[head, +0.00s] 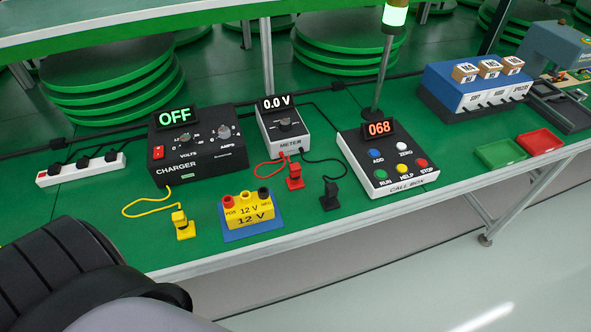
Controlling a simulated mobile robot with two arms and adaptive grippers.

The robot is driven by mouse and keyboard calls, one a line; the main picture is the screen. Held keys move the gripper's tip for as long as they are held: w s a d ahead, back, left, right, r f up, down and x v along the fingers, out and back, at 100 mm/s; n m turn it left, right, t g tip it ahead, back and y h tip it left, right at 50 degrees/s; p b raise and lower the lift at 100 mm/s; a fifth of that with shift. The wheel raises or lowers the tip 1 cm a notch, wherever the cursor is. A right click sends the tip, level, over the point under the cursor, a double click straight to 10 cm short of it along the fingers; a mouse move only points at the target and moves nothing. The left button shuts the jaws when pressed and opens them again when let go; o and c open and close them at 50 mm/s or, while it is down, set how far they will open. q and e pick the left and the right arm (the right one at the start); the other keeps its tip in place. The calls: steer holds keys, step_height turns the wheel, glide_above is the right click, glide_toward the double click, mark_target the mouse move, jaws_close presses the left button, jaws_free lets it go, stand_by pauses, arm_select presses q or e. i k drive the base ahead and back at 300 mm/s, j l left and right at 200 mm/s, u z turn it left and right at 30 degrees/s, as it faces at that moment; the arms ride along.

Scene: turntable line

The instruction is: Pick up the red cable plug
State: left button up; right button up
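The red cable plug (295,178) stands upright on the green bench, in front of the meter (285,127). A red cable (267,166) runs in a loop from it to the meter. A black plug (330,196) stands to its right, on a black cable from the meter. The yellow 12 V battery block (249,211), with red and black terminals, sits to its left on a blue mat. The meter reads 0.0 V. Neither of my grippers shows in the head view; a dark part of my own body fills the lower left.
The charger (197,150), reading OFF, has a yellow plug (182,224) on its cable. A call box (387,160) stands right of the plugs. A power strip (82,169) lies at left. The bench's front edge (400,204) runs close in front; a shelf (140,25) hangs above the back.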

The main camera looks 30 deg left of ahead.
mark_target(294, 169)
steer(key=j+u, duration=0.1)
steer(key=u, duration=0.3)
steer(key=j+u, duration=0.1)
steer(key=u, duration=0.25)
steer(key=j+u, duration=0.1)
steer(key=u, duration=0.3)
